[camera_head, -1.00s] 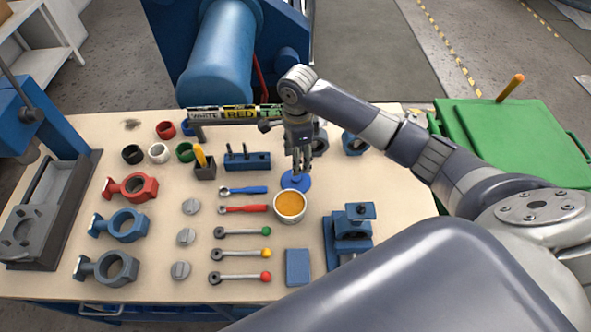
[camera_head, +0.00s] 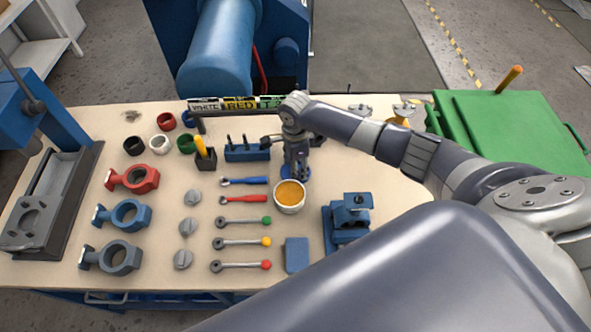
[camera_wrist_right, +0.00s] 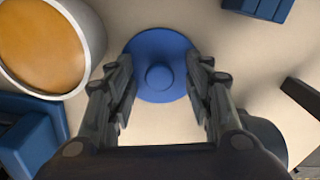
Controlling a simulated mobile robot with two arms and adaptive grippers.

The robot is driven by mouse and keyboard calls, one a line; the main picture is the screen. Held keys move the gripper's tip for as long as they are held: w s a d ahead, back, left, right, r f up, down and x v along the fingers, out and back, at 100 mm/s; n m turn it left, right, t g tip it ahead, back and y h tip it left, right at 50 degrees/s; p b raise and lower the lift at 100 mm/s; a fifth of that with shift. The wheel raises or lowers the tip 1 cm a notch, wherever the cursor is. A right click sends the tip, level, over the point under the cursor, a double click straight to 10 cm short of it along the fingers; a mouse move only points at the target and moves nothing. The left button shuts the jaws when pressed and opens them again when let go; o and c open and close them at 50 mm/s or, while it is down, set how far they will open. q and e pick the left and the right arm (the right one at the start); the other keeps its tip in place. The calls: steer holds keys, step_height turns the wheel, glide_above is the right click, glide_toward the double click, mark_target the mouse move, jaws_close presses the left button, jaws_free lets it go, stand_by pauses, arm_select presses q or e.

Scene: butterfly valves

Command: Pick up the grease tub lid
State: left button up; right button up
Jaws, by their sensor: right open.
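The grease tub lid is a flat blue disc with a round knob in its middle. In the right wrist view the lid (camera_wrist_right: 157,48) lies on the bench top between and beyond my fingertips. My right gripper (camera_wrist_right: 160,78) is open around the knob's line, with no visible contact. In the head view the gripper (camera_head: 297,174) points down over the lid (camera_head: 285,172) and hides most of it. The white grease tub (camera_head: 290,207), open with orange grease, stands just in front of the lid; the tub (camera_wrist_right: 45,45) is at upper left in the wrist view. My left gripper is not in view.
A blue block with pegs (camera_head: 247,151) stands left of the gripper. Blue and red wrenches (camera_head: 243,199) lie left of the tub. A blue vise-like fixture (camera_head: 349,217) stands to the right. The bench (camera_head: 400,190) is clear right of the lid.

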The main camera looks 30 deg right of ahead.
steer(key=c, duration=0.9)
steer(key=shift+c, duration=0.2)
